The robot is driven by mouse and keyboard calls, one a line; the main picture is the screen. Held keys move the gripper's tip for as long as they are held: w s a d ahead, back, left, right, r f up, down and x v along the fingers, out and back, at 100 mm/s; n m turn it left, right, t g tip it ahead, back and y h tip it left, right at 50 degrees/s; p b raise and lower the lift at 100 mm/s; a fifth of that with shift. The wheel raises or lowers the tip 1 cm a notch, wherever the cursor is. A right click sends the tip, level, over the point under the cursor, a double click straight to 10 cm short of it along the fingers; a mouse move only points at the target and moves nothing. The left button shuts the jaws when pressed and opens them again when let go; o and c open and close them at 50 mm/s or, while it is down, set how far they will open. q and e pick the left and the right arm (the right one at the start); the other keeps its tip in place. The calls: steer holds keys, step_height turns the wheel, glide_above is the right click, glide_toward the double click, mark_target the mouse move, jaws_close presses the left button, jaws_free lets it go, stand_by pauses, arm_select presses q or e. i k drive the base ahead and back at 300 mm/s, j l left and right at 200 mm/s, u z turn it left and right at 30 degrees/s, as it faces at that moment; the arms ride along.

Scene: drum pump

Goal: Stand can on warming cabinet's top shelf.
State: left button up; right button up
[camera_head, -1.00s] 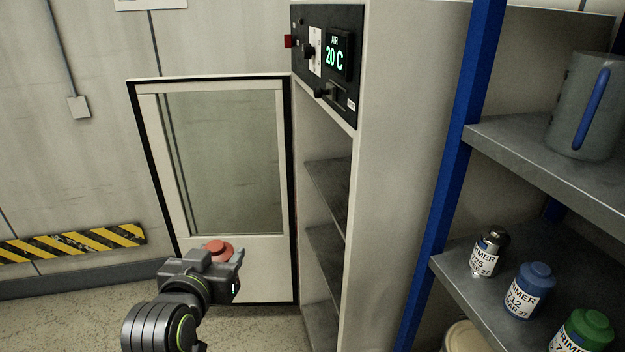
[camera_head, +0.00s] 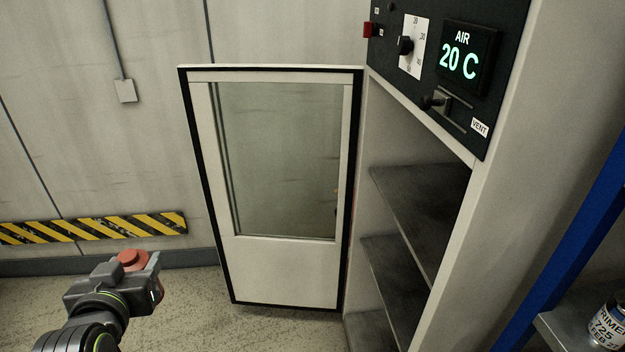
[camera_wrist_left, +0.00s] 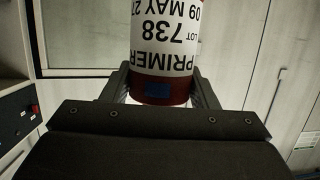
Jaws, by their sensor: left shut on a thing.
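My left gripper (camera_head: 140,276) is shut on a red can (camera_head: 132,259) at the lower left of the head view. In the left wrist view the can (camera_wrist_left: 168,45) shows a white label reading PRIMER 738, with its red body between the fingers. The warming cabinet (camera_head: 400,140) stands right of the gripper, its glass-panelled door (camera_head: 290,272) swung open to the left. Its top shelf (camera_head: 425,205) is bare where it shows. The gripper and can are apart from the cabinet, left of the open door. My right gripper is out of view.
Lower cabinet shelves (camera_head: 395,285) look empty. The control panel (camera_head: 450,60) above the opening reads AIR 20 C. A blue-posted rack (camera_head: 572,265) stands at the right with a labelled primer can (camera_head: 607,325). Floor between gripper and door is clear.

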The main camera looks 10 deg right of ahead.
mark_target(444, 213)
steer(key=i+j+z, duration=0.1)
steer(key=i+z, duration=0.3)
steer(key=i+j+z, duration=0.1)
steer(key=z, duration=0.35)
steer(key=i+j+z, duration=0.15)
steer(key=z, duration=0.25)
steer(key=i+j+z, duration=0.15)
steer(key=z, duration=0.25)
steer(key=j+z, duration=0.25)
steer(key=z, duration=0.15)
steer(key=i+j+z, duration=0.15)
steer(key=z, duration=0.3)
steer(key=k+j, duration=0.05)
steer(key=j, duration=0.05)
